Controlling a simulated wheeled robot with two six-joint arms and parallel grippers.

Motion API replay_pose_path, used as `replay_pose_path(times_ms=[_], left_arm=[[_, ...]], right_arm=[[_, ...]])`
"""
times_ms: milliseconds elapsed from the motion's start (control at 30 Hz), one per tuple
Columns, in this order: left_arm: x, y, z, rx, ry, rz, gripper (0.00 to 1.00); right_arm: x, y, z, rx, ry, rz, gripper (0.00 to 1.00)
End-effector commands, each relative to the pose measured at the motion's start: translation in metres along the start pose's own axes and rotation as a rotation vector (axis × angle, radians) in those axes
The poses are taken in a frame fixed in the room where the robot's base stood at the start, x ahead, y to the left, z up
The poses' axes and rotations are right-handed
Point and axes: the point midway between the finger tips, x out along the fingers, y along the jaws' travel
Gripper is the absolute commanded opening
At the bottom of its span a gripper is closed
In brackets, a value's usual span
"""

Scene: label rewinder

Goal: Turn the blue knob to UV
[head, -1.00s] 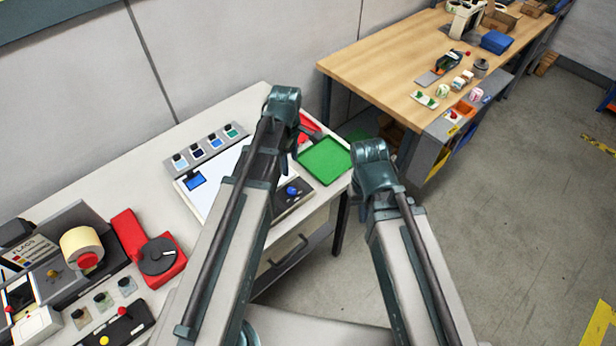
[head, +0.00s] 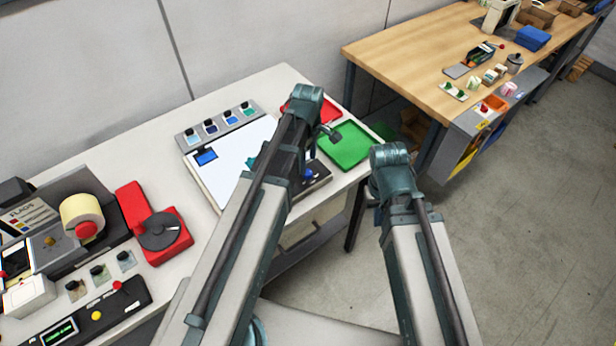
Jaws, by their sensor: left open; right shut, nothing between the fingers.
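The blue knob (head: 308,174) sits on a dark panel (head: 321,183) at the front right of the white light box (head: 213,180). My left arm's links cover much of the panel, and any UV mark cannot be read. My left gripper is mostly hidden behind its own arm, above the light box. A small teal part of it (head: 251,163) seems to show left of the arm. I cannot tell whether its fingers touch the knob. My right arm's elbow stands right of the bench, and its gripper is not visible.
A red device with a black disc (head: 161,231) and a label rewinder (head: 70,245) stand left. A wooden bench (head: 400,58) is beyond.

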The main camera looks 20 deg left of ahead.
Motion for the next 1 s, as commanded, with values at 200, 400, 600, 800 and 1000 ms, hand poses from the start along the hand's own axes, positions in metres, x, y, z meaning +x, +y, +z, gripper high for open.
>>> replay_pose_path(times_ms=[200, 400, 600, 800, 1000], left_arm=[[0.037, 0.000, 0.000, 0.000, 0.000, 0.000, 0.67], [0.050, 0.000, 0.000, 0.000, 0.000, 0.000, 0.67], [0.049, 0.000, 0.000, 0.000, 0.000, 0.000, 0.67], [0.049, 0.000, 0.000, 0.000, 0.000, 0.000, 0.49], [0.049, 0.000, 0.000, 0.000, 0.000, 0.000, 0.13]], right_arm=[[0.037, -0.004, -0.002, 0.002, 0.000, 0.000, 0.00], [0.050, -0.005, -0.003, 0.002, 0.000, 0.000, 0.00], [0.049, -0.005, -0.003, 0.003, 0.000, 0.000, 0.00], [0.049, -0.005, -0.003, 0.003, 0.000, 0.000, 0.00], [0.049, -0.005, -0.003, 0.002, 0.000, 0.000, 0.00]])
